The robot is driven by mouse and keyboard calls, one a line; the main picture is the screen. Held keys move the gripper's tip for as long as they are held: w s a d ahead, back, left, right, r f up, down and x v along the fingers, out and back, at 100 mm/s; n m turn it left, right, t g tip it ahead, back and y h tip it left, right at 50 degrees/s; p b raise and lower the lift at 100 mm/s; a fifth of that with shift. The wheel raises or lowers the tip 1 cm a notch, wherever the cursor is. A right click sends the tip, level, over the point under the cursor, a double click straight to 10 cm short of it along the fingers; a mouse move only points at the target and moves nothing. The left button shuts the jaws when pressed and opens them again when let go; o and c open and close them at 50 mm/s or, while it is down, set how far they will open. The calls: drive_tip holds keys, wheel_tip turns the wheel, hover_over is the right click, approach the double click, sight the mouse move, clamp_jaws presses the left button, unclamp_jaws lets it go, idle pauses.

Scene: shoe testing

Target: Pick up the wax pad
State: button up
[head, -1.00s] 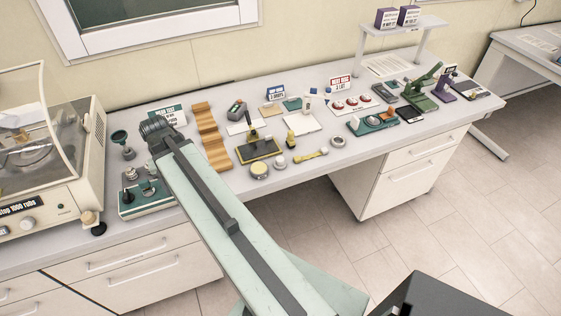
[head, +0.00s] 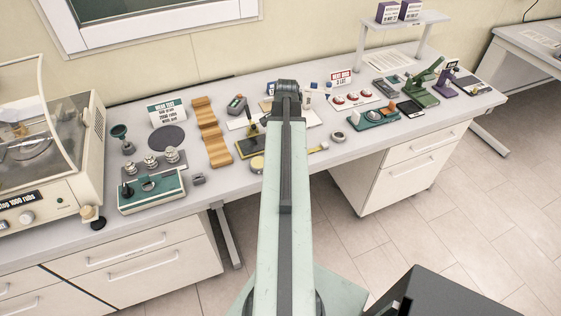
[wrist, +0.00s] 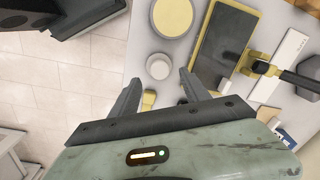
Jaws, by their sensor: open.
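No label marks the wax pad, and I cannot tell for sure which piece it is. Candidates are a small round whitish piece (wrist: 158,66) and a larger round cream-topped piece (wrist: 172,17), which also shows in the head view (head: 257,164) left of my arm. In the wrist view my gripper (wrist: 161,80) is open and empty above the bench. The whitish piece lies just past its fingertips, roughly between them; the cream-topped one is farther up. A yellow item (wrist: 149,99) shows between the fingers, partly hidden. My arm hides the whitish piece in the head view.
A yellow-framed dark tray (wrist: 224,45) and a black-handled yellow tool (wrist: 262,66) stand right of the round pieces. The bench edge and floor (wrist: 80,85) lie left.

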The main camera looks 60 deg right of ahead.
wheel_tip(320, 180, down, 6)
drive_tip(key=b, duration=0.5)
drive_tip(key=shift+w+a+r, duration=0.15)
drive_tip(key=shift+r, duration=0.25)
drive_tip(key=c, duration=1.1)
